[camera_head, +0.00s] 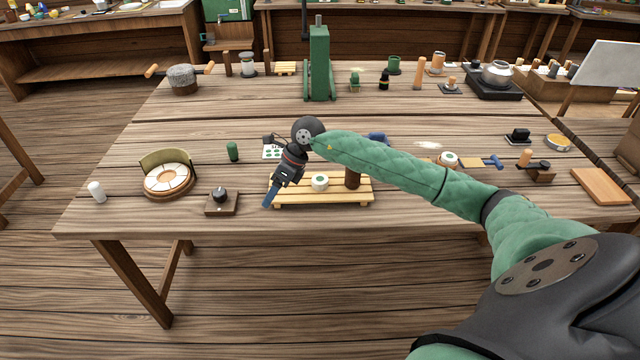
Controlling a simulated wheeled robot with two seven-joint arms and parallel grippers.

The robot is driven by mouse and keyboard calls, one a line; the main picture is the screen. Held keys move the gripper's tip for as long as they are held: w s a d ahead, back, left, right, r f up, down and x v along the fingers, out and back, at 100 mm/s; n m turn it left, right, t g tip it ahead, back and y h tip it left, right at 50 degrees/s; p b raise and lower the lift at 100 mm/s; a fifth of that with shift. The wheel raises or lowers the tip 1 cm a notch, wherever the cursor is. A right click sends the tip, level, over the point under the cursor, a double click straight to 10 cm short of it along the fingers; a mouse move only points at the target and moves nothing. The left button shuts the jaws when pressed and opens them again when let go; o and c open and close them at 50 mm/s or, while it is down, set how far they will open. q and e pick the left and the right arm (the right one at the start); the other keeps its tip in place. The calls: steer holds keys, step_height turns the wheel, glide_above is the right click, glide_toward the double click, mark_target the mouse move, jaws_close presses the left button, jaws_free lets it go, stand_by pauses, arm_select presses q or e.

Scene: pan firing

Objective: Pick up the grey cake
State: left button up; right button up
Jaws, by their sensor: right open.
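My right gripper (271,196) is open, with its blue fingertips pointing down at the left end of the slatted wooden tray (330,201). No plainly grey cake stands out on the tray. A small white round piece with a green top (320,183) sits on the tray, right of the gripper and apart from it. A dark brown cylinder (352,178) stands on the tray further right. A grey, rough-looking round thing (182,76) sits at the back left of the table; I cannot tell if it is the cake. My left gripper is out of view.
A round sectioned tray (168,177), a dark knob on a wooden block (220,199) and a white cylinder (96,190) lie left. A tall green press (319,70) stands at the back. A kettle (497,73) stands back right. My right arm covers part of the table's middle.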

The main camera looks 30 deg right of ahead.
mark_target(321, 179)
steer(key=d+r+h, duration=0.1)
steer(key=d+h, duration=0.1)
steer(key=d, duration=0.3)
steer(key=d+r+h, duration=0.1)
steer(key=d+h, duration=0.1)
steer(key=d, duration=0.4)
steer(key=w+d+r+g+h, duration=0.1)
steer(key=d+h, duration=0.1)
steer(key=d, duration=0.3)
steer(key=shift+d+r+h, duration=0.2)
steer(key=shift+d+h, duration=0.05)
steer(key=shift+h, duration=0.05)
steer(key=shift+d+f+p, duration=0.1)
steer(key=shift+f+p, duration=0.3)
steer(key=shift+f, duration=0.5)
step_height(321, 179, down, 5)
steer(key=p, duration=0.3)
steer(key=shift+w+r, duration=0.1)
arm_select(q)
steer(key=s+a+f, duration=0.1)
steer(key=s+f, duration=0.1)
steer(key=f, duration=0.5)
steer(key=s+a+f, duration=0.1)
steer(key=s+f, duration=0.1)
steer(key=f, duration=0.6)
arm_select(e)
steer(key=shift+f, duration=0.5)
